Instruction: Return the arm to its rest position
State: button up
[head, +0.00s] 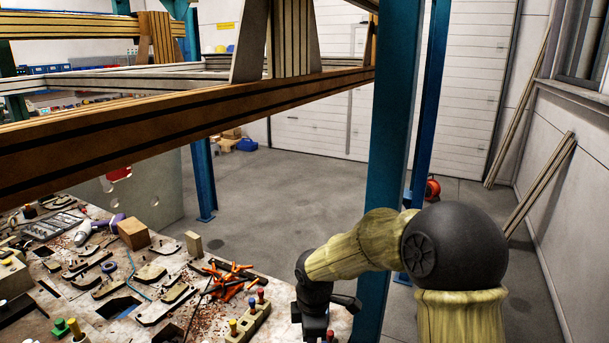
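My arm rises at the lower right, with pale yellow links and a large black joint. It bends left and down to a black wrist. My gripper (314,324) is at the bottom edge, over the right end of the cluttered workbench (100,210). Its fingers are cut off or hidden, so I cannot tell whether it is open or holds anything.
A blue steel post (388,150) stands just behind my arm. A long wooden beam (180,125) crosses above the bench. Orange clamps (232,275), a block with coloured pegs (250,318) and a wooden block (133,234) lie left of the wrist. Open floor (290,200) lies beyond.

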jog(key=s+d+r+m+t, duration=0.1)
jog(key=s+d+r+m, duration=0.1)
jog(key=s+d+m, duration=1.2)
jog(key=s+m, duration=0.1)
jog(key=m, duration=0.4)
jog(key=shift+s, duration=0.2)
